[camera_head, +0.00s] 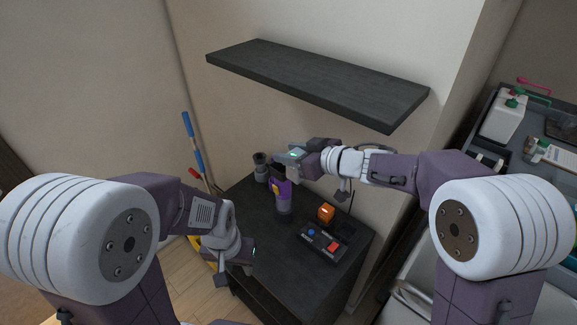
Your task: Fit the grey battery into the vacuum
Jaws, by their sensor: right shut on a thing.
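The vacuum (282,190), purple with a grey lower part and a yellow mark, stands upright on the dark cabinet. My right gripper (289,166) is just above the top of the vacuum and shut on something. What it holds is mostly hidden by the fingers, so I cannot tell whether it is the grey battery or whether it touches the vacuum. My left gripper (242,256) hangs low by the cabinet's front left edge, apart from the vacuum. Its fingers are too small and dark to read.
The cabinet top (262,228) is bare at the front left. A dark cylinder (260,168) stands behind the vacuum.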

